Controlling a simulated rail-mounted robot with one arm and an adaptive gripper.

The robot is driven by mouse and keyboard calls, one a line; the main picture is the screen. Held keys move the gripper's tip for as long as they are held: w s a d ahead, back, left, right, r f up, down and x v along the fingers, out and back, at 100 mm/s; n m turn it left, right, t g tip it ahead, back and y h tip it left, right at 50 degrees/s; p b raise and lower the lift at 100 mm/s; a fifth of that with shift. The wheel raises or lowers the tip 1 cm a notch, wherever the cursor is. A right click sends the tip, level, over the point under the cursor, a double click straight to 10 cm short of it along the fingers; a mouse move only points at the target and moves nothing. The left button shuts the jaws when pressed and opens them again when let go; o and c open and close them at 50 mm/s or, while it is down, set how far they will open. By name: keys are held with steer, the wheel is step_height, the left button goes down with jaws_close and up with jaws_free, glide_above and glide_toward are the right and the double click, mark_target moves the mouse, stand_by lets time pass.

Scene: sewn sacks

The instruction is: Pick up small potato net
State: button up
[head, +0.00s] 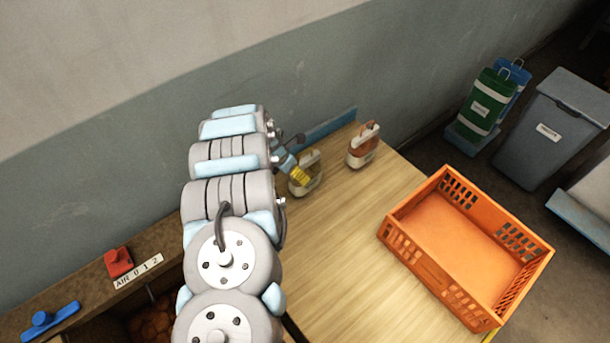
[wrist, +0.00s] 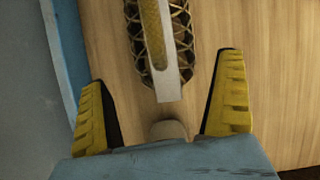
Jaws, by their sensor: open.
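A small net (head: 311,182) with yellow-brown contents and a pale strip stands on the wooden table near the wall. In the wrist view the net (wrist: 157,38) lies ahead, with its pale strip running down the middle between the finger lines. My gripper (wrist: 163,70) is open, its yellow fingers spread to the left and right of the strip's near end. In the head view my gripper (head: 300,174) is at the net and hides part of it. I cannot tell whether the fingers touch it.
A second, reddish net pack (head: 362,148) stands further right on the table (head: 345,240). An orange crate (head: 414,262) sits at the right, seemingly empty. A blue ledge (head: 330,127) runs along the wall side. The table between net and crate is clear.

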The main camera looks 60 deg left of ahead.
steer(key=shift+d+x, duration=0.2)
steer(key=shift+x, duration=1)
steer(key=shift+d+x, duration=0.2)
steer(key=shift+x, duration=1.05)
steer(key=shift+s, duration=0.1)
steer(key=c, duration=1.4)
steer(key=shift+o, duration=0.2)
